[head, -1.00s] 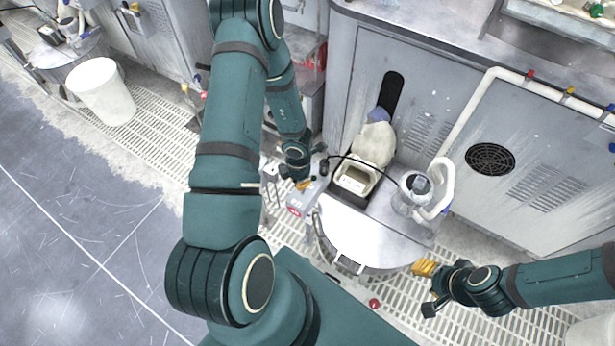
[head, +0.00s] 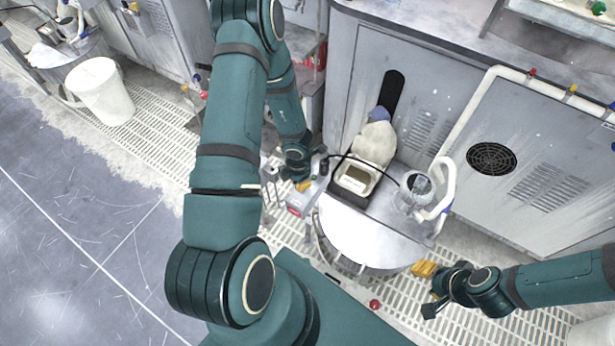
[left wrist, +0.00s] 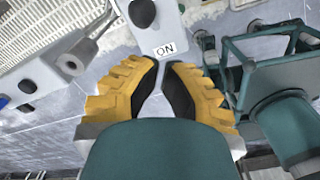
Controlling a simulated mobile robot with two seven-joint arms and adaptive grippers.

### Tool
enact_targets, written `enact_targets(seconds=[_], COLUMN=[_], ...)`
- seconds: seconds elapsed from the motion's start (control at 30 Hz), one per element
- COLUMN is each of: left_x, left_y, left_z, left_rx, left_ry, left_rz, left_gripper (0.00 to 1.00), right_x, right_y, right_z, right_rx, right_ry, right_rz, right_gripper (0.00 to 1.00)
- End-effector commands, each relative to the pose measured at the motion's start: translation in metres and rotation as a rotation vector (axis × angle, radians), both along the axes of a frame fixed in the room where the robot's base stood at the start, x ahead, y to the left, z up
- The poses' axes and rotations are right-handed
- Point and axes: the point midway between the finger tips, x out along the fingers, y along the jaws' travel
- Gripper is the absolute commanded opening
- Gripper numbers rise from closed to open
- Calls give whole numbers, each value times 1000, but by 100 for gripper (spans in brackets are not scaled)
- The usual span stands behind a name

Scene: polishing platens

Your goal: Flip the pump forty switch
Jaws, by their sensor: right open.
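A grey box (head: 298,203) with a red mark stands beside the round bench, just below my left gripper (head: 303,186) in the head view. In the left wrist view a pale grey box (left wrist: 168,30) bears an "ON" label, seen upside down, and a dark round part (left wrist: 141,12). I cannot read a pump number on it. My left gripper's yellow fingers (left wrist: 162,66) point at this box, with a narrow gap between their tips and nothing seen held. Contact is unclear. My right gripper (head: 423,283) is open and empty, low at the right of the round bench.
The round metal bench (head: 365,238) holds a cream container (head: 355,180) and a clear jug (head: 418,188) with a white handle. Grey cabinets (head: 400,70) stand behind. A white bucket (head: 102,92) stands at the left. Slatted floor grating lies around the bench.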

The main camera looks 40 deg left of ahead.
Motion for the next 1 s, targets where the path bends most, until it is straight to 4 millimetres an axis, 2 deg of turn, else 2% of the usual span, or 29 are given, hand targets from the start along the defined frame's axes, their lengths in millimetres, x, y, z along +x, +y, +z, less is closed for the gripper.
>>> enact_targets(seconds=[1.0], left_x=[0], left_y=[0], left_z=[-14], left_rx=[0], left_ry=[0], left_rz=[0], left_gripper=[0], right_x=[0], right_y=[0], right_z=[-13], right_rx=[0], right_ry=[0], right_rz=[0], right_gripper=[47])
